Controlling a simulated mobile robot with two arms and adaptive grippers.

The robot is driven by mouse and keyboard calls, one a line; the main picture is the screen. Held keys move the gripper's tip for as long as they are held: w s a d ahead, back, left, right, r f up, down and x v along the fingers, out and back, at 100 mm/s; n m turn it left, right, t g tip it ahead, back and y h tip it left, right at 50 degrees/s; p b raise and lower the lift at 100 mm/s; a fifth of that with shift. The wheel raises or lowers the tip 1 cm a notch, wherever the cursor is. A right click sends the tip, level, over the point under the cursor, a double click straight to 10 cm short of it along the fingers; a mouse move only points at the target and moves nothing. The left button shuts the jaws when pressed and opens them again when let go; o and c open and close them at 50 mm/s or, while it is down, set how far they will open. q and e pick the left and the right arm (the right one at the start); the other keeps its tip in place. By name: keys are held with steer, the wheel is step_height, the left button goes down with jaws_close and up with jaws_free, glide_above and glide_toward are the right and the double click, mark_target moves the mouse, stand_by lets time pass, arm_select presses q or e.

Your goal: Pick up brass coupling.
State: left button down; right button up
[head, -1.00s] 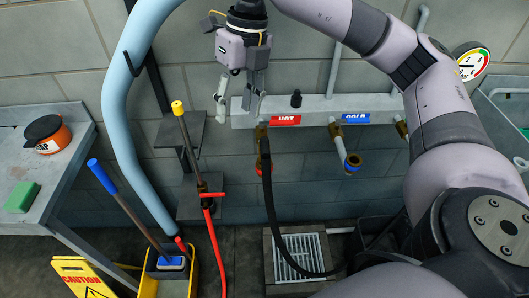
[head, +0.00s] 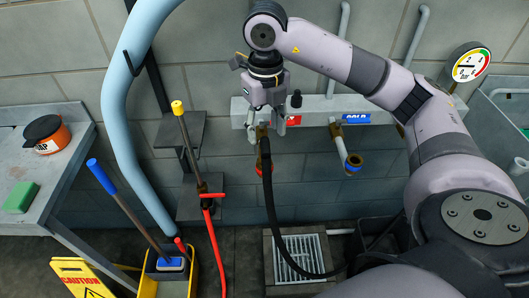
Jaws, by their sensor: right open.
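A brass-coloured fitting (head: 261,131) shows at the hot outlet on the wall pipe, partly hidden by my right gripper. The upper end of a black hose (head: 267,190) is just below it, in front of a red ring (head: 259,169). I cannot tell which brass part is the loose coupling. My left gripper is not in view.
The grey wall pipe (head: 314,108) runs behind my right gripper. A spray lance (head: 188,140) with a red hose stands left, beside a thick blue hose (head: 120,120). A gauge (head: 469,63) is at upper right. A floor drain (head: 300,258) lies below.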

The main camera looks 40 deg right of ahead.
mark_target(265, 137)
steer(key=shift+f, duration=0.3)
step_height(265, 137, down, 5)
steer(key=p, duration=0.3)
steer(key=shift+w+r, duration=0.1)
steer(key=shift+f, duration=0.4)
steer(key=shift+c, duration=0.2)
jaws_close()
